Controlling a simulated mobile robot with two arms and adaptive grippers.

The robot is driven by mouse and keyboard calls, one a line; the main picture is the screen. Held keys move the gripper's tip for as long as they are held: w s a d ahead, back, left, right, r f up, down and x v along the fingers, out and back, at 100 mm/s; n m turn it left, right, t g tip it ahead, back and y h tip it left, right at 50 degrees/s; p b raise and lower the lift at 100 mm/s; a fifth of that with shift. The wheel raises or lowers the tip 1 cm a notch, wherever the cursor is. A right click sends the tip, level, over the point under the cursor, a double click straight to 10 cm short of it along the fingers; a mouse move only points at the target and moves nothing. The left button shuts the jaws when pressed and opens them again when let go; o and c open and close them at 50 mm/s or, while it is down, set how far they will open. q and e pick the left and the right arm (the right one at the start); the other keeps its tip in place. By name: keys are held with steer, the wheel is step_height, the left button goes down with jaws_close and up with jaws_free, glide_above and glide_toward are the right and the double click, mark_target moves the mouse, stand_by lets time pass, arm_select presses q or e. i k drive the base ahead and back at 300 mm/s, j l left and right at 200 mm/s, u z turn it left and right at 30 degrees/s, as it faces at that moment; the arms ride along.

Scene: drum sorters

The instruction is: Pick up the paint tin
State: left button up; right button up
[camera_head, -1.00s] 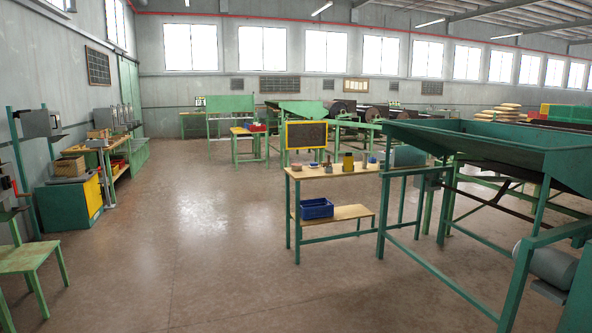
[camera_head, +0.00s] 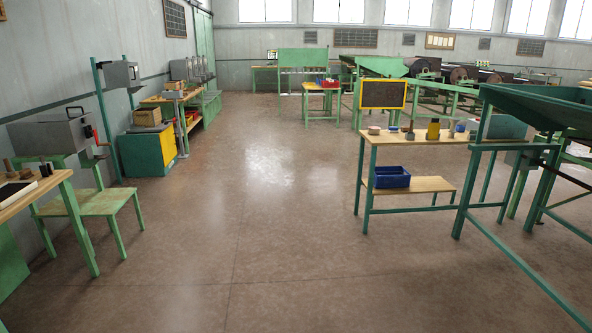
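I cannot single out the paint tin with certainty. Several small items stand on the wooden top of a green-legged table (camera_head: 398,138) at the right. Among them are a yellow container (camera_head: 433,130) with a dark top, a small grey item (camera_head: 409,135), a low pinkish item (camera_head: 374,130) and a small blue item (camera_head: 460,127). They are too small to identify surely. Neither of my grippers is in view.
A blue crate (camera_head: 391,178) sits on that table's lower shelf. A green machine frame (camera_head: 497,147) stands at the right. A green stool (camera_head: 95,203) and a workbench (camera_head: 45,190) stand at the left. The middle floor (camera_head: 260,220) is clear.

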mark_target(374, 131)
steer(key=i, duration=3.7)
steer(key=l+z, duration=0.05)
steer(key=l, duration=0.05)
